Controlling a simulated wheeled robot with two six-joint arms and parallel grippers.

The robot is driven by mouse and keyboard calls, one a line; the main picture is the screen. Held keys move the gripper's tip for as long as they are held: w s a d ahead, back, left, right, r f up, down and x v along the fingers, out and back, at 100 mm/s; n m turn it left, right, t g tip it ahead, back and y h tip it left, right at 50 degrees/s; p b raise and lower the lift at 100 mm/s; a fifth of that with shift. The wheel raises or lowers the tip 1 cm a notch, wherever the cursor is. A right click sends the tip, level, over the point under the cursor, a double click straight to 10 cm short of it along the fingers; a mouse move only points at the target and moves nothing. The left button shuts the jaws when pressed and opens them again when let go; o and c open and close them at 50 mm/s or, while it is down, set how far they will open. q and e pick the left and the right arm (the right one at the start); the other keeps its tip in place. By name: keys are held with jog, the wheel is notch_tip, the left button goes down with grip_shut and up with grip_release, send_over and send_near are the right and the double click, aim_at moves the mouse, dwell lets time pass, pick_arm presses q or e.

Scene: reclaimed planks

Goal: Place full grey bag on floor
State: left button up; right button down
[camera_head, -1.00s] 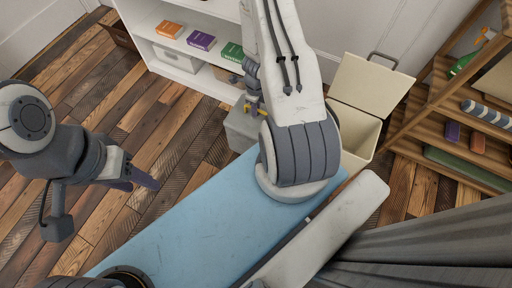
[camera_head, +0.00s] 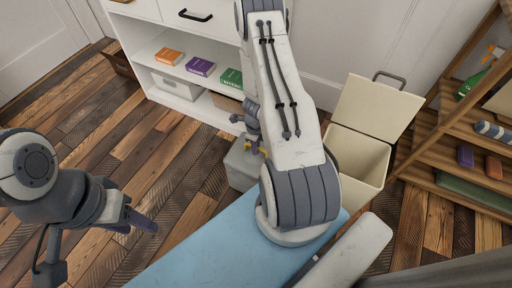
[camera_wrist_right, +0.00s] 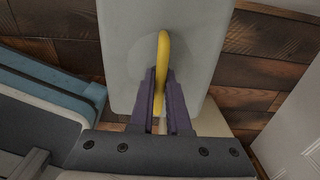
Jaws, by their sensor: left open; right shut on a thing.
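The grey bag (camera_head: 240,167) shows in the head view just beyond the blue surface, partly hidden by my right arm. In the right wrist view its pale grey top (camera_wrist_right: 204,55) fills the upper middle, with a yellow loop handle (camera_wrist_right: 162,62) standing up. My right gripper (camera_wrist_right: 162,100) is shut on this handle. Whether the bag's underside touches the plank floor (camera_head: 110,150) is hidden. My left gripper (camera_head: 145,222) is open and empty over the floor at the left, well apart from the bag.
An open cream bin (camera_head: 358,160) stands right of the bag, close by. A white shelf unit (camera_head: 180,95) with books is behind it, and a wooden shelf (camera_head: 440,160) is at the right. A blue padded surface (camera_head: 195,245) lies in front. Floor at left is clear.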

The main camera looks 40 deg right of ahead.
pick_arm(q)
jog(key=shift+f+b, duration=0.35)
jog(key=shift+f, duration=0.45)
pick_arm(e)
jog(key=shift+f, duration=0.75)
jog(key=shift+f, duration=0.1)
jog(key=c, duration=0.9)
grip_release()
pick_arm(q)
jog(key=shift+r, duration=0.1)
